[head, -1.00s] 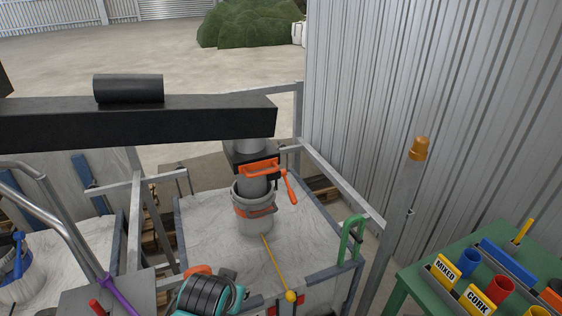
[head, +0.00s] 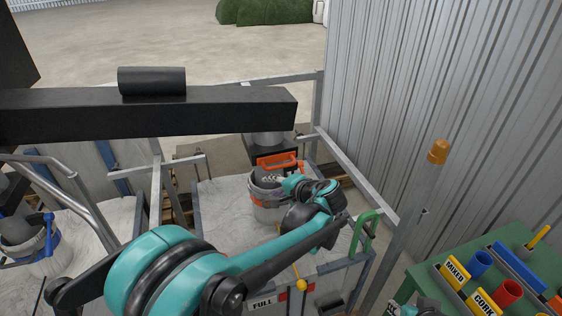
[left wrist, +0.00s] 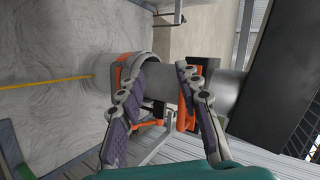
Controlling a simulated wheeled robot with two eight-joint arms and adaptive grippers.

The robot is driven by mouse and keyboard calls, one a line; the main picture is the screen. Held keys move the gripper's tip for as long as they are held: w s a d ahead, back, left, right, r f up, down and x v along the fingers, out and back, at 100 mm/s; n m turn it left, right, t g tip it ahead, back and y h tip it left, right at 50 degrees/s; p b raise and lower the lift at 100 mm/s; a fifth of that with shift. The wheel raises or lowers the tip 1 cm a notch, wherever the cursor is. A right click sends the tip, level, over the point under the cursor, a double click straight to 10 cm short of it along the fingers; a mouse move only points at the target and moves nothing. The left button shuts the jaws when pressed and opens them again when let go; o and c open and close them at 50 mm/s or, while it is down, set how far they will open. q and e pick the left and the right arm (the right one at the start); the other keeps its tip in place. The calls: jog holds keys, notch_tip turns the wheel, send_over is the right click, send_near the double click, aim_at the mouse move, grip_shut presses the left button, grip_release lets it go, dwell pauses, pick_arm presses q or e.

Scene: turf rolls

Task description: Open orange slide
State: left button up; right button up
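The orange slide (head: 278,162) is an orange loop-shaped handle on the dark box around the grey spout, above the bag. In the left wrist view the orange part (left wrist: 188,112) shows beside the right finger, partly hidden by it. My left gripper (head: 272,180) is in front of the spout, just below the slide. In the left wrist view its two fingers (left wrist: 158,78) are spread apart with the grey spout behind them; I see nothing clamped. The orange lever is hidden in the head view. A teal piece at the bottom edge (head: 425,306) may be my right arm; its fingers are unclear.
A grey collar with an orange band (head: 268,205) surrounds the spout on the white bag (head: 225,215). Metal frame rails (head: 355,178) and a green clamp (head: 364,230) stand to the right. A green table (head: 430,272) holds coloured cups.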

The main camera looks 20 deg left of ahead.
aim_at(282, 167)
pick_arm(q)
jog(key=w+d+m+t+y+p, duration=0.1)
jog(key=w+d+t+y+p, duration=0.1)
jog(key=w+d+y, duration=0.35)
jog(key=shift+h, duration=0.85)
jog(key=x, duration=0.5)
jog(key=w+b+x, duration=0.1)
jog(key=x, duration=0.2)
jog(key=shift+w+d+r, duration=0.1)
jog(key=shift+d+r, duration=0.05)
jog(key=shift+r, duration=0.1)
jog(key=shift+c, duration=0.2)
grip_shut()
